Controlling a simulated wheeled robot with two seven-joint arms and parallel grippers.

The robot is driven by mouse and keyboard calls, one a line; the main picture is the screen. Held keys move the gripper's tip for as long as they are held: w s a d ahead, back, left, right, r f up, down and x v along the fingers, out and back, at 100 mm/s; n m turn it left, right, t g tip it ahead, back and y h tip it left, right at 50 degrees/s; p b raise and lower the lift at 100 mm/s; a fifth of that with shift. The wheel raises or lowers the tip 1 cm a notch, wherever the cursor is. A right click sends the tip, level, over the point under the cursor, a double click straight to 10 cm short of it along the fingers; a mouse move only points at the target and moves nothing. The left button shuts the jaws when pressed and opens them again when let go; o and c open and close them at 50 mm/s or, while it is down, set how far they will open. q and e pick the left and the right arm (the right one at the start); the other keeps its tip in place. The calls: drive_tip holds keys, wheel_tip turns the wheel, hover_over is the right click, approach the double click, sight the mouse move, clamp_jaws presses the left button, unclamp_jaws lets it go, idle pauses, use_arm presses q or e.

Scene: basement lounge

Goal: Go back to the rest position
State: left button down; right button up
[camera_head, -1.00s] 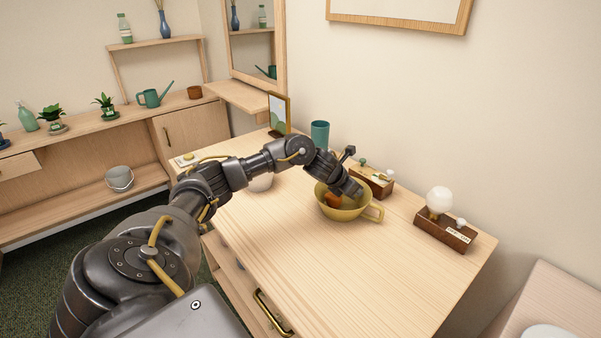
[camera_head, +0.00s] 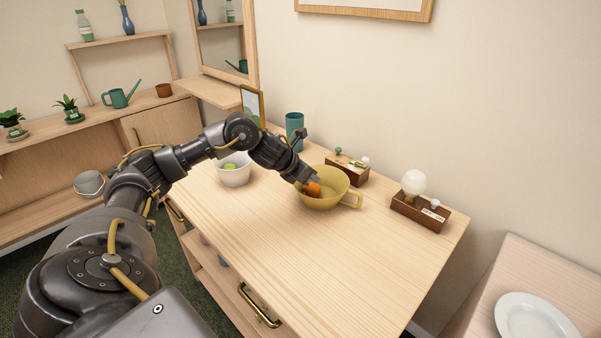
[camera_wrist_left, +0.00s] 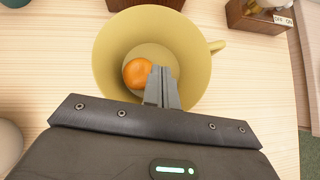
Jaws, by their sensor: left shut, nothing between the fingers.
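My left gripper (camera_head: 308,184) reaches over the yellow bowl-like cup (camera_head: 330,203) on the wooden cabinet. In the left wrist view its fingers (camera_wrist_left: 162,86) are shut with nothing between them, over the near part of the yellow cup (camera_wrist_left: 193,60). An orange fruit (camera_head: 313,189) lies inside the cup; in the left wrist view the orange (camera_wrist_left: 137,73) is just left of the fingertips. I cannot tell whether the fingers touch it. My right gripper is not in view.
A white bowl (camera_head: 234,175) with something green inside stands left of the cup. A teal tumbler (camera_head: 295,130), a picture frame (camera_head: 252,106) and a lamp on a wooden base (camera_head: 420,212) stand toward the back. The cabinet top's front right is clear.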

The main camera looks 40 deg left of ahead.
use_arm(q)
drive_tip(key=shift+v, duration=1.95)
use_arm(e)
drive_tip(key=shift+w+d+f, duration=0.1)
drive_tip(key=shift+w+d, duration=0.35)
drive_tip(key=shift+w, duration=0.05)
